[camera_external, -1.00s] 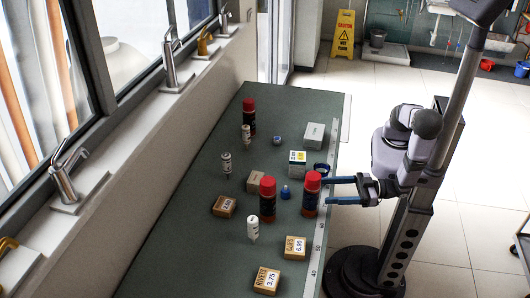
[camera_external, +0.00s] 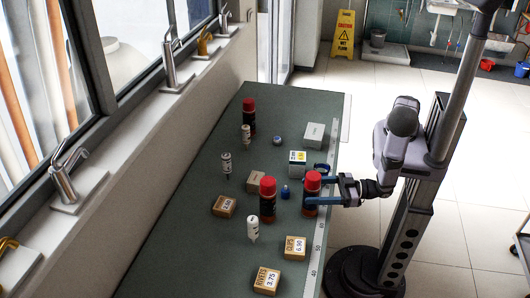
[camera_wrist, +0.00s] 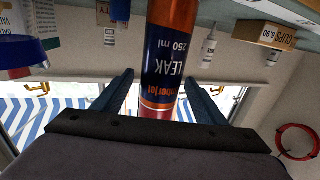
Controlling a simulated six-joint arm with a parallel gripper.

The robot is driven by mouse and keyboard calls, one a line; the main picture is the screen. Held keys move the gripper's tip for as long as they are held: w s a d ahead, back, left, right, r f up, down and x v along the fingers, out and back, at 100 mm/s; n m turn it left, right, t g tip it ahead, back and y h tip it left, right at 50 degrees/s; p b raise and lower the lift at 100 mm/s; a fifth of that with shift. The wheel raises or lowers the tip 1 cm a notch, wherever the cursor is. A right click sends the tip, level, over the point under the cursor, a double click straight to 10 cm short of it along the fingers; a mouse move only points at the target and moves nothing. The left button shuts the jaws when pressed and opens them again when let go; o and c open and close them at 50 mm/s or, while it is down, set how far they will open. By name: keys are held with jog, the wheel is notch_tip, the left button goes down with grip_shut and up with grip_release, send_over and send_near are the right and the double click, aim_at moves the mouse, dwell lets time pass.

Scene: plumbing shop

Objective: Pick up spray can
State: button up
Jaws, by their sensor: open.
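A spray can (camera_external: 311,193) with a red cap and a dark body stands upright near the right edge of the green table. My gripper (camera_external: 315,189) reaches in from the right at the can's height, with one blue finger on each side of it. In the wrist view the can (camera_wrist: 170,55), with an orange and dark label reading "LEAK 250 ml", appears upside down between the open fingers (camera_wrist: 160,90). Gaps show beside the can. Two similar red-capped cans stand on the table, one just left (camera_external: 267,200) and one at the far end (camera_external: 249,117).
A CLIPS box (camera_external: 295,247) and a RIVETS box (camera_external: 267,279) lie nearer the front. White tubes stand to the left. A window wall borders the left.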

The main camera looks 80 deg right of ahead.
aim_at(313, 175)
jog(key=shift+w+a, duration=0.1)
jog(key=shift+w, duration=0.2)
jog(key=c, duration=1.3)
jog(key=shift+c, duration=0.2)
jog(key=shift+r, duration=0.15)
jog(key=shift+r+b, duration=0.6)
jog(key=shift+r, duration=4.25)
